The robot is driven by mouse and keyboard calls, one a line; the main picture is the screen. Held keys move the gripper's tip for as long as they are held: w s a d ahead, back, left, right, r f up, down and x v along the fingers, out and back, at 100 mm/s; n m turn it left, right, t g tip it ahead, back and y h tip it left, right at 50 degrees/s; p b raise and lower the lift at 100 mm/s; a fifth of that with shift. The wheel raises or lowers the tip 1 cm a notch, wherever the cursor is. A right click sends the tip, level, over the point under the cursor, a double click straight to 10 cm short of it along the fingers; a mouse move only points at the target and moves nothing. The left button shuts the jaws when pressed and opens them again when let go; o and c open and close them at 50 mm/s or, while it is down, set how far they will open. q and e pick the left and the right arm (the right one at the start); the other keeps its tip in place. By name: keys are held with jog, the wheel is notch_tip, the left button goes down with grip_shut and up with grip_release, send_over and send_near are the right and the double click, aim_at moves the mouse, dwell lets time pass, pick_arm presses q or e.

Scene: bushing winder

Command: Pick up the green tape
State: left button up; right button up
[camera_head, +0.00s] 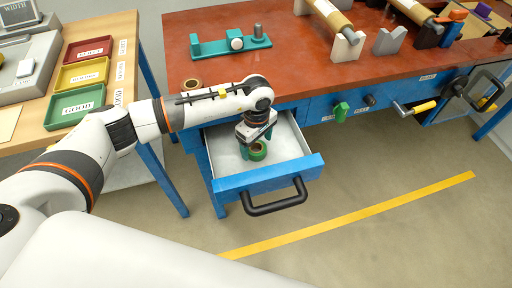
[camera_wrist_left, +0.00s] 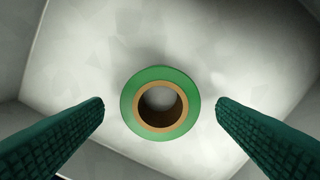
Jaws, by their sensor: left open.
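The green tape (camera_head: 258,151) is a small roll with a tan core, lying in the open drawer (camera_head: 294,150) of the blue-framed bench. In the left wrist view the green tape (camera_wrist_left: 160,74) lies flat on the pale drawer bottom with its hole facing the camera. My left gripper (camera_head: 256,153) points down into the drawer over the tape. Its two dark green fingers (camera_wrist_left: 160,112) are apart, one on each side of the roll, with a visible gap on both sides. My right gripper is not in view.
The drawer's blue front with a black handle (camera_head: 274,197) stands out from the bench. The red bench top (camera_head: 300,60) holds a teal fixture (camera_head: 230,44) and a brown roll (camera_head: 191,85). At left, a wooden table carries red, yellow and green trays (camera_head: 75,106).

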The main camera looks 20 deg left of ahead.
pick_arm(q)
jog(key=shift+f, duration=0.45)
jog(key=shift+c, duration=0.2)
